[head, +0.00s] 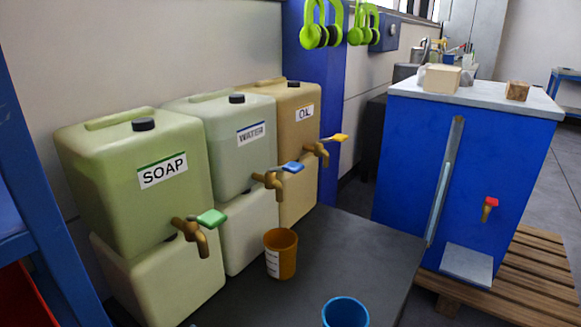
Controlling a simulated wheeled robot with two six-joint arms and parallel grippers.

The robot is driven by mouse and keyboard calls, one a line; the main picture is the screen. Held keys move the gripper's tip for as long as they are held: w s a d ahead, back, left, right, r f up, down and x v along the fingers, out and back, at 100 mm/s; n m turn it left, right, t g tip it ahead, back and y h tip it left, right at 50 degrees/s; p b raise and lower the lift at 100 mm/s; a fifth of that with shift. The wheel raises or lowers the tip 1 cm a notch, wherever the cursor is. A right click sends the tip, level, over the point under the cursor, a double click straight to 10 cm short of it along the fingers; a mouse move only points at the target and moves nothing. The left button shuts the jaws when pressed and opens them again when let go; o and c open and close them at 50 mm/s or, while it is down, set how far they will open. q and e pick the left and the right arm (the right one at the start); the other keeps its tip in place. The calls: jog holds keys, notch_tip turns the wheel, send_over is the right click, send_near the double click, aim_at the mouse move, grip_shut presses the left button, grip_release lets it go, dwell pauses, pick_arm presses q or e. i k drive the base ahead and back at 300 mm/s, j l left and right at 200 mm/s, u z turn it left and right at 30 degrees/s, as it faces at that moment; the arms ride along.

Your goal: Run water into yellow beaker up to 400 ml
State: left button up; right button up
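The yellow beaker (280,255), an orange-yellow cup with a white scale label, stands upright on the dark table. It is beneath and slightly in front of the water tap (271,182). The water container (227,140) is pale grey-green with a WATER label, and its tap has a blue handle (292,168). I see no stream from the spout. The inside of the beaker is mostly hidden, so its level cannot be told. Neither of my grippers is in view.
The soap container (135,190) with a green-handled tap stands left; the oil container (290,115) with a yellow-handled tap stands behind. A blue cup (345,312) is at the front edge. A blue tank (400,150) with a red-handled tap stands right. The dark table (370,250) is clear right of the beaker.

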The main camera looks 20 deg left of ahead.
aim_at(293, 167)
jog(key=k+l, duration=0.1)
jog(key=l, duration=0.3)
jog(key=l+u, duration=0.1)
jog(key=l, duration=0.3)
jog(key=k+l, duration=0.15)
jog(key=l, duration=0.25)
jog(key=i+l+u, duration=0.2)
jog(key=l, duration=0.25)
jog(key=l+u, duration=0.15)
jog(key=l, duration=0.3)
jog(key=i+u, duration=0.1)
jog(key=i, duration=0.3)
jog(key=i+l+u, duration=0.15)
jog(key=i, duration=0.25)
